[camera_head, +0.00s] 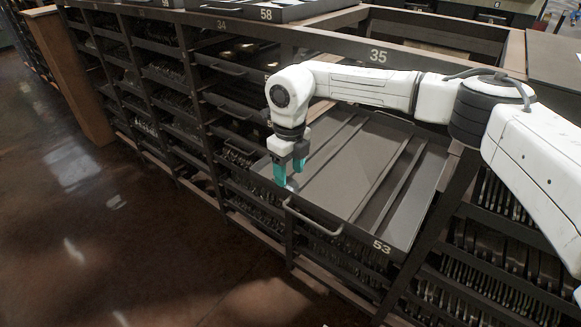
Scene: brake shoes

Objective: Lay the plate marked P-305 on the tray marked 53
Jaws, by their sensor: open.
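The tray marked 53 (381,245) is a dark grey pulled-out drawer with raised ribs and a front handle. Its number is on the front right. My gripper (289,172) points down with two teal fingertips apart, over the left front part of this tray. A small pale patch (292,186) shows just below the fingertips; I cannot tell whether it is a plate, a label or a reflection. I can read no P-305 mark anywhere. Most of the tray floor looks bare, and part of its back is hidden by my arm.
Shelves with several closed drawers full of dark metal parts stand left of and below the tray. Rails marked 35 (378,56) and 34 (221,25) run behind. A tray marked 58 (266,14) is at the top. A wooden post (72,80) stands left; the floor (110,220) is clear.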

